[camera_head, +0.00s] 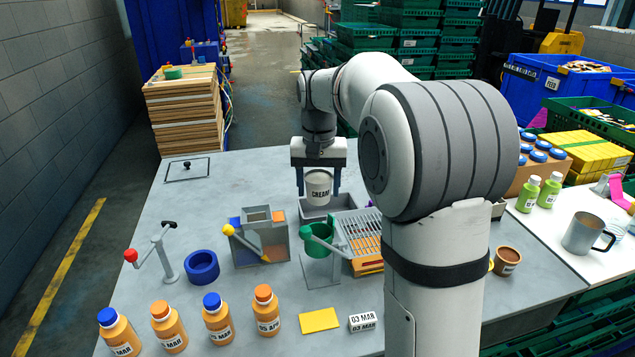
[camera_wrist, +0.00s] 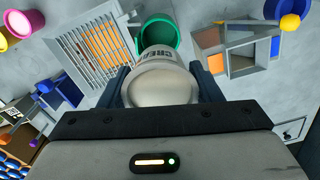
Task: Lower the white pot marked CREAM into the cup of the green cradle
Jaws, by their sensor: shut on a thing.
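The white pot marked CREAM (camera_head: 318,188) is held between the fingers of my gripper (camera_head: 318,180), upright over the far middle of the grey table. In the wrist view the pot (camera_wrist: 160,82) sits between the dark fingers of my gripper (camera_wrist: 160,88). The green cradle (camera_head: 318,238) stands nearer the robot than the pot, with its round cup open at the top. The cradle's cup (camera_wrist: 152,22) also shows in the wrist view, just past the pot, which hides part of it. The pot is apart from the cradle in the head view.
A slatted grille (camera_head: 360,228) stands right of the cradle. A grey box with a yellow-knobbed lever (camera_head: 262,240) stands to its left. A grey tray (camera_head: 318,210) lies below the pot. A blue ring (camera_head: 202,267) and several bottles (camera_head: 218,318) stand at the front left.

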